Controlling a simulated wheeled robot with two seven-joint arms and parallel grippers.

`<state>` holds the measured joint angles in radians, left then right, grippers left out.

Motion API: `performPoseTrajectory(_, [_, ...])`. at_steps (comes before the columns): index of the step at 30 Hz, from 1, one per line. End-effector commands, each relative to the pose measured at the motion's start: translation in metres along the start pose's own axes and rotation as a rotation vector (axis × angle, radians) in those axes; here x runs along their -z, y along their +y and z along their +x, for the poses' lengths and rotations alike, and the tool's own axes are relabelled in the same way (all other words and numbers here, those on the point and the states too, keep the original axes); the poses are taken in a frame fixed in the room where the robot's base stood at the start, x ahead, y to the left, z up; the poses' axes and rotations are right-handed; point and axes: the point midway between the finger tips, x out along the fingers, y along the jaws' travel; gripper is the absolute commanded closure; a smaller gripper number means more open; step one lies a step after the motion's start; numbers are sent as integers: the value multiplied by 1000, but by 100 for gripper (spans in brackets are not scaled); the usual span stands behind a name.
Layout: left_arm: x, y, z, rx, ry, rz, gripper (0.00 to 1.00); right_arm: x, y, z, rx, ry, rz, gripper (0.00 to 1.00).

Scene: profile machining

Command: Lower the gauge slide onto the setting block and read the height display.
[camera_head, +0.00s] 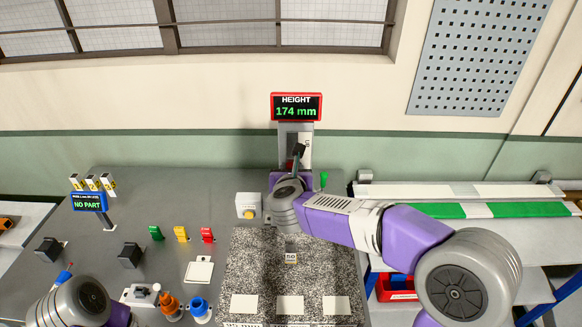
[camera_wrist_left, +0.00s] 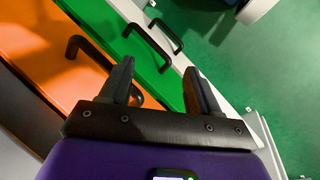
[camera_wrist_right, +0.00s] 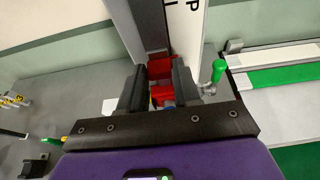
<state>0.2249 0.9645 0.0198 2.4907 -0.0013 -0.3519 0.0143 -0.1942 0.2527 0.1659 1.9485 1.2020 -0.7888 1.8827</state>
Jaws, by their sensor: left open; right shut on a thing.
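The height display (camera_head: 296,107) reads "HEIGHT 174 mm" in green, on top of a grey gauge column (camera_head: 308,140). My right gripper (camera_wrist_right: 158,92) is shut on the red gauge slide (camera_wrist_right: 160,68) at the column; in the head view my own wrist hides most of the slide. The setting block (camera_head: 291,257), marked "50", sits on the speckled granite plate (camera_head: 250,275), apart from the slide and nearer the front. My left gripper (camera_wrist_left: 158,88) is open and empty, over orange and green drawer fronts with black handles.
A green-knobbed lever (camera_wrist_right: 219,72) stands right of the column. A white box with a yellow button (camera_head: 248,206) is left of it. Coloured tags (camera_head: 181,234), bottles (camera_head: 198,307) and a "NO PART" display (camera_head: 88,203) are on the left. A rail with a green strip (camera_head: 440,211) runs right.

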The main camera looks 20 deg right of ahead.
Motion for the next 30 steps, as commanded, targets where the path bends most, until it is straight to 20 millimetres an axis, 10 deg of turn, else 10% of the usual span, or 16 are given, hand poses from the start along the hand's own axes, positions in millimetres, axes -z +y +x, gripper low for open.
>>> performPoseTrajectory(30, [2,-13,34,0,0,0,38,29,0,10,-1,0,-1,100])
